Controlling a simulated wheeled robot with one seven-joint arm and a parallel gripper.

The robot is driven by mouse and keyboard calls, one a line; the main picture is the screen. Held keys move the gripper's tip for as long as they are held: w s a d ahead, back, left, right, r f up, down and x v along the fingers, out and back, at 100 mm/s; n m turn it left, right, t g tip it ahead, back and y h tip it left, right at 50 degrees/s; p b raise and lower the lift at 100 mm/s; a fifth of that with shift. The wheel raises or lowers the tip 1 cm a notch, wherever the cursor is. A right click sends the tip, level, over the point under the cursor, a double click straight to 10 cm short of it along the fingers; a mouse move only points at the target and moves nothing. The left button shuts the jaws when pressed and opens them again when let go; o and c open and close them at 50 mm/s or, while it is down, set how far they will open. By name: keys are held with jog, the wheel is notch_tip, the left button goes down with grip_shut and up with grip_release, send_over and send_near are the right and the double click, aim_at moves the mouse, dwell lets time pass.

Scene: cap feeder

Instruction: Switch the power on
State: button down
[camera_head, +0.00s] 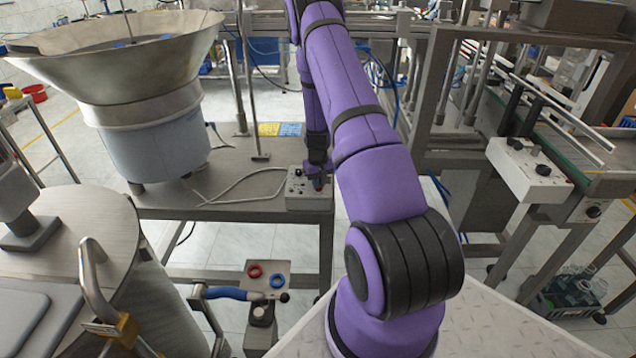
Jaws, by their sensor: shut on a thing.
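A small grey control box (308,201) stands on the front edge of the metal bench, below the feeder bowl. My purple arm reaches down from above to the right half of the box. My gripper (318,182) is at the top of the box, shut on a small control there that looks like a switch or knob. The fingers hide most of it, and its position cannot be read.
The large feeder bowl (115,55) stands on the bench (225,160) at left. A pale cable lies on the bench beside the box. A pedestal with red and blue rings (266,272) stands in front. A white control panel (535,170) is at right.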

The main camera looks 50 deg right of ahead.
jog(key=m, duration=0.5)
jog(key=shift+d+m, duration=0.1)
jog(key=shift+m, duration=0.2)
jog(key=m, duration=0.5)
jog(key=shift+s+m, duration=0.15)
jog(key=shift+m, duration=0.15)
dwell(0.3)
jog(key=c, duration=1.2)
grip_release()
jog(key=shift+r, duration=0.1)
notch_tip(320, 180, up, 11)
jog(key=shift+f, duration=0.2)
